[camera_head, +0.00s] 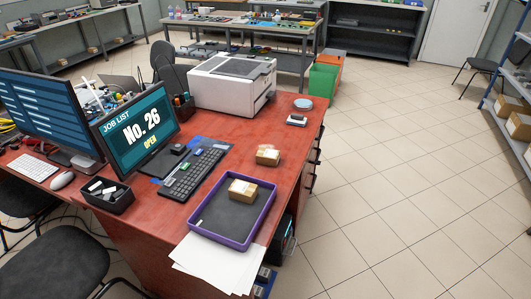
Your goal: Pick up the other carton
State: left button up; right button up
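One small brown carton (243,191) with a pale label on top sits in the purple-rimmed tray (205,237) near the desk's front right. Another small brown carton (268,155) with a pale top lies on the bare red desk (285,190), behind the tray and close to the right edge. The two cartons are apart. Neither of my grippers shows in the head view.
A keyboard (193,172), a screen reading "No. 26 OPEN" (140,128) and a black bin (107,195) stand left of the tray. A white printer (232,82) is behind. White papers (215,265) overhang the front edge. The tiled floor (390,180) at right is clear.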

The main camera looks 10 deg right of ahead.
aim_at(271, 157)
jog(key=i+l+u, duration=0.2)
jog(key=l, duration=0.5)
jog(key=i+l+u, duration=0.1)
jog(key=l+u, duration=0.15)
jog(key=l, duration=0.5)
jog(key=l+u, duration=0.2)
jog(key=l, duration=0.55)
